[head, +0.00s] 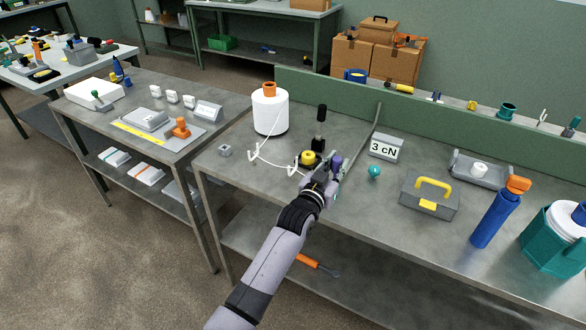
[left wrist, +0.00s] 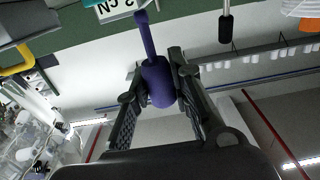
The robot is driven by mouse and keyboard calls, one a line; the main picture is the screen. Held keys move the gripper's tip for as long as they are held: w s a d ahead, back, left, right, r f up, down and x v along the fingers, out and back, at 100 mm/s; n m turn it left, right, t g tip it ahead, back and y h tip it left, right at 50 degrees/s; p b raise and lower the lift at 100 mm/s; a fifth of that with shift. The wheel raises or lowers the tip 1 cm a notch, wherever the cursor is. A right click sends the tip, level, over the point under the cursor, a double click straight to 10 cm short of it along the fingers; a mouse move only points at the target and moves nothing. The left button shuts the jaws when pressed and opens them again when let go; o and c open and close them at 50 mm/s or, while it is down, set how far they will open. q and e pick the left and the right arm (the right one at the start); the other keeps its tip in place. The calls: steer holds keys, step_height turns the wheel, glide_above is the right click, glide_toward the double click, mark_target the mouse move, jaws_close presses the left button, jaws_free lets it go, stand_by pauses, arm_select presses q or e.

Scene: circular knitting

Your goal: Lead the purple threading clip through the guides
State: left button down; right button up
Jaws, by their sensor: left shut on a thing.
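The purple threading clip (head: 337,160) is held upright between the fingers of my left gripper (head: 330,176), above the bench. In the left wrist view the clip (left wrist: 157,84) stands between both fingers, its thin stem reaching up past them. White thread (head: 275,163) runs from the white yarn cone (head: 270,113) by a first white hooked guide (head: 253,153) and towards a second white guide (head: 294,169) by the gripper. I cannot tell whether it lies inside the guides. A yellow and black disc unit (head: 308,158) is just left of the clip. My right gripper is out of view.
A black-topped post (head: 320,127) stands behind the clip. A teal ball (head: 374,171) and a "3 cN" sign (head: 386,148) are to the right, then a grey toolbox (head: 428,203) and a blue bottle (head: 494,220). The bench front-left is mostly clear.

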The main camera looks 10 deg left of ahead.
mark_target(335, 175)
arm_select(q)
steer(key=shift+f, duration=0.2)
stand_by(0.5)
steer(key=shift+f, duration=0.4)
steer(key=shift+f+b, duration=0.1)
steer(key=shift+b, duration=0.2)
steer(key=shift+f, duration=0.15)
steer(key=shift+f+b, duration=0.35)
steer(key=shift+f, duration=0.1)
steer(key=shift+f, duration=0.2)
steer(key=shift+f+b, duration=0.35)
steer(key=shift+b, duration=0.05)
steer(key=shift+f, duration=0.15)
stand_by(0.4)
